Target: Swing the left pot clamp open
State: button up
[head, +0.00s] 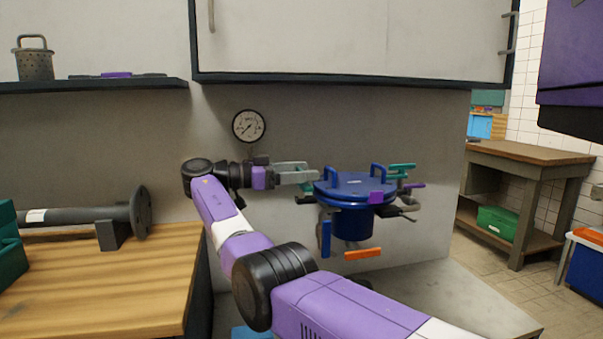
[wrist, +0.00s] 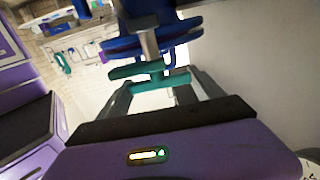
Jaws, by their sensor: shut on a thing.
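The blue pot (head: 352,224) with its flat blue lid (head: 350,186) is at the middle right of the head view. In the wrist view the pot's blue rim (wrist: 125,47) is at the top. The left pot clamp is at the lid's left edge, and its teal handle (wrist: 160,84) shows in the wrist view with a grey arm running to the pot. My gripper (head: 312,174) reaches the pot from the left and is shut on this teal handle. The fingers partly hide the clamp in the head view, so I cannot tell how far it is swung.
Another teal clamp handle (head: 402,167) is on the lid's right side. An orange handle (head: 363,254) sticks out below the pot. A pressure gauge (head: 249,126) is on the wall behind my wrist. A wooden bench (head: 150,270) with a pipe (head: 75,215) is at left.

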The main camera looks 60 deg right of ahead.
jog(key=shift+s+f+m+g+y, duration=0.1)
jog(key=shift+f+m+g+y, duration=0.15)
jog(key=shift+m+g+y, duration=0.15)
dwell(0.6)
jog(key=o, duration=1.1)
jog(key=shift+r, duration=0.1)
